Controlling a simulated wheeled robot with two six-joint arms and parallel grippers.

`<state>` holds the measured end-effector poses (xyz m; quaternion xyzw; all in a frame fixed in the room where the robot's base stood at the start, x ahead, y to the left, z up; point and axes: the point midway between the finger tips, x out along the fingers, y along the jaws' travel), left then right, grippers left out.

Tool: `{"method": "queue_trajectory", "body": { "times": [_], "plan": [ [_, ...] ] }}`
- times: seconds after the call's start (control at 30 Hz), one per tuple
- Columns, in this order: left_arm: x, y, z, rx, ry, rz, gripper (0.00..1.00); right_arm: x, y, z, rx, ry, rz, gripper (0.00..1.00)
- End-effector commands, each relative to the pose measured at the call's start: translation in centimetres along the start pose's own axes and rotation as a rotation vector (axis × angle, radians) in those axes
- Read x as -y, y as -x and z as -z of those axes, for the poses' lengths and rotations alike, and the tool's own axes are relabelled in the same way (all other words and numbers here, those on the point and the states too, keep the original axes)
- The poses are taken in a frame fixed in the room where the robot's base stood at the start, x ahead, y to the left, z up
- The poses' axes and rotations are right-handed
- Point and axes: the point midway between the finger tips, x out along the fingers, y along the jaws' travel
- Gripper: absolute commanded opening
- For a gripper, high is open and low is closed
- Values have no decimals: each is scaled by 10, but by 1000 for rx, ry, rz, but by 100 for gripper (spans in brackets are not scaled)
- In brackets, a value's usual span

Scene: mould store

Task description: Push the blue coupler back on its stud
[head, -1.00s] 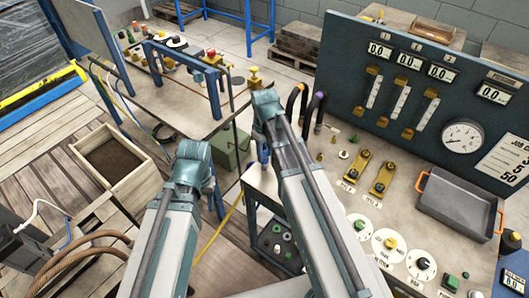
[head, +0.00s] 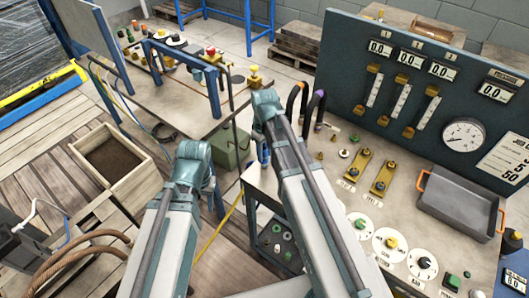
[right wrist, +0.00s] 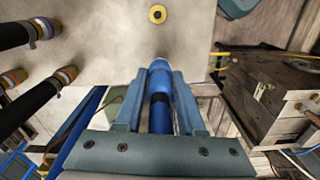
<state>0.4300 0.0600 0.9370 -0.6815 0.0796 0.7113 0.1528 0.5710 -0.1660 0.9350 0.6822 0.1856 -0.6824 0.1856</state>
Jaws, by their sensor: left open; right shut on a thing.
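The blue coupler (right wrist: 159,80) is a blue cylinder with a dark band, in the middle of the right wrist view. My right gripper (right wrist: 160,78) is shut on it, one finger along each side. In the head view a bit of blue (head: 263,151) shows below my right gripper (head: 265,138), beside the bench's left edge. A yellow ring-like fitting (right wrist: 157,14) lies straight ahead of the coupler on the pale bench top, with a gap between; I cannot tell whether it is the stud. My left gripper (head: 208,188) hangs lower left, empty as far as visible, fingers mostly hidden.
A green box (head: 232,147) and a wooden crate (head: 112,163) stand left of the bench. A grey tray (head: 460,203) sits on the bench's right.

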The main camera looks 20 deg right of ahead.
Motion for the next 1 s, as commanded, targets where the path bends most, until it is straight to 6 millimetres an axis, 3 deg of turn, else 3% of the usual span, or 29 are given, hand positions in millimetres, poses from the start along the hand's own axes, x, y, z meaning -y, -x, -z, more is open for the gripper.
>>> {"method": "queue_trajectory", "body": {
  "times": [1.0],
  "plan": [
    [-1,-13,1,0,0,0,46,0,-13,0,0,0,0,0]
  ]
}}
